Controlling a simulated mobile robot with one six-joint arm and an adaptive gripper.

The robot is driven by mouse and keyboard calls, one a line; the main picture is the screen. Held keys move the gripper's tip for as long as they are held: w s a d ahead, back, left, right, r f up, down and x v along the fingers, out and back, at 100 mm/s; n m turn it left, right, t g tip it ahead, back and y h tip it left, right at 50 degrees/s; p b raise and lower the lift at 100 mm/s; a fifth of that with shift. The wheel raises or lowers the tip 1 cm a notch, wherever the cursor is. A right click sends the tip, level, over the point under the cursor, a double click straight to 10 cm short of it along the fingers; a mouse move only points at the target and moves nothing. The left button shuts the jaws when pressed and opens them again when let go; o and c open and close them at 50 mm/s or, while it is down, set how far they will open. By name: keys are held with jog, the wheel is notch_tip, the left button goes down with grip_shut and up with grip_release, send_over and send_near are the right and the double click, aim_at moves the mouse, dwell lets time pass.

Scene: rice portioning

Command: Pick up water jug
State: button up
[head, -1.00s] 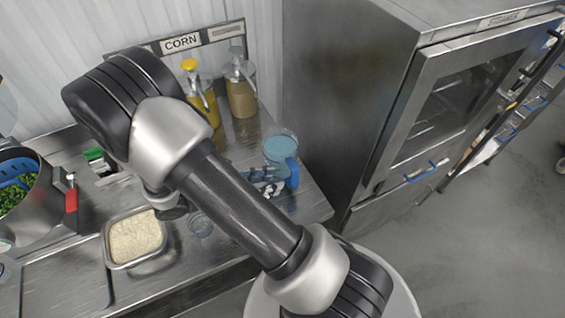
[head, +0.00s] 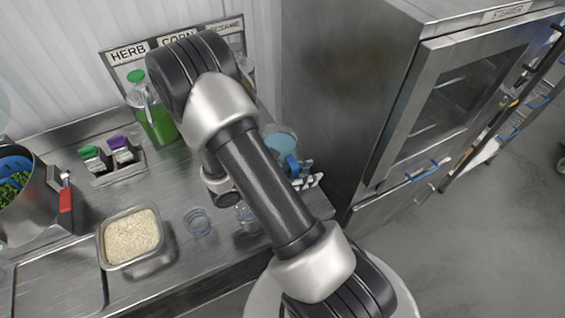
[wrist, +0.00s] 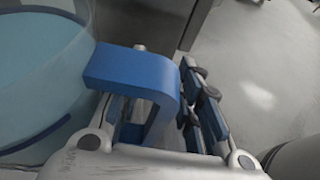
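The water jug (head: 281,139) is a clear round vessel of pale blue water with a blue handle. It stands at the right end of the counter, partly hidden behind my arm in the head view. In the wrist view the jug (wrist: 38,75) fills the left side, and its blue handle (wrist: 135,72) reaches toward my gripper (wrist: 165,112). My gripper is open around the handle: the left finger is mostly hidden behind it, and the right finger stands outside with a small gap. In the head view my gripper (head: 305,177) is at the handle side of the jug.
A rice tray (head: 103,245), a small clear cup (head: 197,222) and a pot (head: 30,215) stand on the counter (head: 75,275). A green bottle (head: 155,122) stands at the back. A steel oven cabinet (head: 335,100) rises right of the jug.

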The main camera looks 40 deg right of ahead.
jog(key=shift+c, duration=0.6)
grip_shut()
jog(key=shift+r, duration=0.1)
dwell(0.6)
